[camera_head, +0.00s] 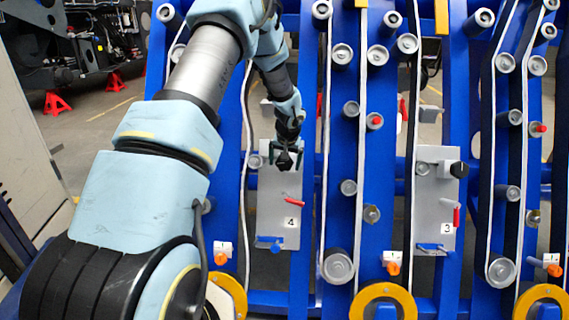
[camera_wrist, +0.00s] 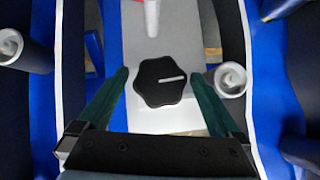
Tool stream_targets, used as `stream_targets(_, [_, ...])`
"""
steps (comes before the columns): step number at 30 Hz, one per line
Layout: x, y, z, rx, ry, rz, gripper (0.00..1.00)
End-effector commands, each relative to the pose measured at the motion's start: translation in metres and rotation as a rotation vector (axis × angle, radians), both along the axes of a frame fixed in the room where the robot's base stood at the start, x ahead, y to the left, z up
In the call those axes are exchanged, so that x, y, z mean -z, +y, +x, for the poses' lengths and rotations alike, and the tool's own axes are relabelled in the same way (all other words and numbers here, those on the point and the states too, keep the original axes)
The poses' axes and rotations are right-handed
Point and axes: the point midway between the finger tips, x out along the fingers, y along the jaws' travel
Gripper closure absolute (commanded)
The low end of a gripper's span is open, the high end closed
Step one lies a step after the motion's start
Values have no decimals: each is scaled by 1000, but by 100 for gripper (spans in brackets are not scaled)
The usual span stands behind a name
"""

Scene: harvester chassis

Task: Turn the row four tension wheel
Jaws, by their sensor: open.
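The row four tension wheel is a black, lobed knob with a pale line, on the grey plate marked 4 (camera_head: 280,225). In the wrist view the wheel (camera_wrist: 160,82) is at the middle, its line pointing right and slightly up. My gripper (camera_wrist: 160,74) is open, with one green finger on each side of the wheel and a gap on both sides. I cannot tell how deep the fingertips reach along it. In the head view my gripper (camera_head: 286,156) is at the plate's upper part and largely covers the wheel (camera_head: 284,162).
A red handle (camera_head: 293,202) and a blue lever (camera_head: 269,243) sit lower on plate 4. Grey rollers flank the plate, one (camera_wrist: 229,79) close to the right finger. White belts run along both sides. Another plate, marked 3 (camera_head: 433,190), has its own black knob (camera_head: 459,169).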

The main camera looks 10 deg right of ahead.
Motion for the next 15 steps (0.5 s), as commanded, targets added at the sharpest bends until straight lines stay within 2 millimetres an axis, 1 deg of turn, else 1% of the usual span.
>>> stream_targets(3, [6,0,2,1,1,1,0])
stream_targets(11, [7,0,3,1,0,0,0])
stream_targets(12, [7,0,3,1,0,0,2])
stream_targets(15, [7,0,3,1,0,0,14])
